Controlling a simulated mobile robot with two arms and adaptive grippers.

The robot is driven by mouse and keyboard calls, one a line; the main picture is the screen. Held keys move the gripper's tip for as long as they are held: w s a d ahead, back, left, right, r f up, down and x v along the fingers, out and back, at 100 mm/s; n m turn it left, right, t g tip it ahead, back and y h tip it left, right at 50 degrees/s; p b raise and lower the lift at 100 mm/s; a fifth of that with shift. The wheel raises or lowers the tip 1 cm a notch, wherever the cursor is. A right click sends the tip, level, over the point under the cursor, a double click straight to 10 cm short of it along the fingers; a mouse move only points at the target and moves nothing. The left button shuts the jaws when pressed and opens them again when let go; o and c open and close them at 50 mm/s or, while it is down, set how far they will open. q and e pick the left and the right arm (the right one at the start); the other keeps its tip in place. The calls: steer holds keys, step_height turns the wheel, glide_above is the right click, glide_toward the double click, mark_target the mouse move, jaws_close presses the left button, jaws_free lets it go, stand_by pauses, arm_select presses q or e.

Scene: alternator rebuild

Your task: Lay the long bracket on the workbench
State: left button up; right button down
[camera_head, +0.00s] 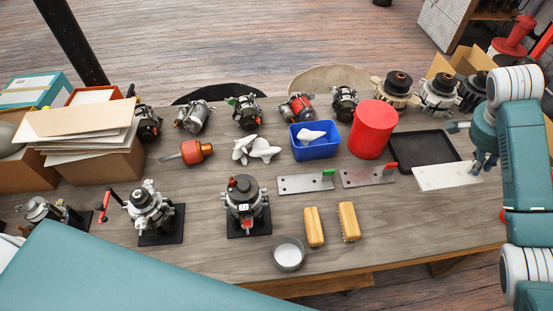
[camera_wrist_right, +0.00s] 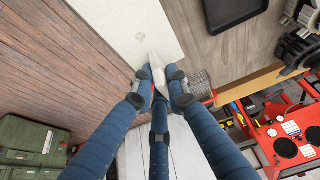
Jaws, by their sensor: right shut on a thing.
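The long bracket (camera_head: 445,177) is a pale flat plate at the right end of the workbench (camera_head: 400,225), in front of a black tray. My right gripper (camera_head: 484,162) is shut on its right end. In the right wrist view the bracket (camera_wrist_right: 125,28) reaches away from my right gripper (camera_wrist_right: 158,82), whose fingers close on a narrow pale part at its near end. The bracket lies about level; I cannot tell whether its underside touches the bench. My left gripper is out of view.
The black tray (camera_head: 424,149) and a red canister (camera_head: 373,128) are behind the bracket. Two metal plates with a green handle (camera_head: 305,183) and a red handle (camera_head: 368,177) lie to its left. Two brushes (camera_head: 314,227) lie nearer the front. The bench front right is clear.

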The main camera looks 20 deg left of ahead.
steer(key=shift+r, duration=0.15)
step_height(320, 180, down, 4)
steer(key=b, duration=0.3)
steer(key=shift+d+b, duration=0.1)
steer(key=shift+b, duration=0.3)
steer(key=shift+f+p, duration=0.4)
steer(key=shift+p, duration=0.4)
steer(key=shift+w+f+p, duration=0.1)
steer(key=shift+f+p, duration=0.95)
steer(key=shift+f, duration=6.6)
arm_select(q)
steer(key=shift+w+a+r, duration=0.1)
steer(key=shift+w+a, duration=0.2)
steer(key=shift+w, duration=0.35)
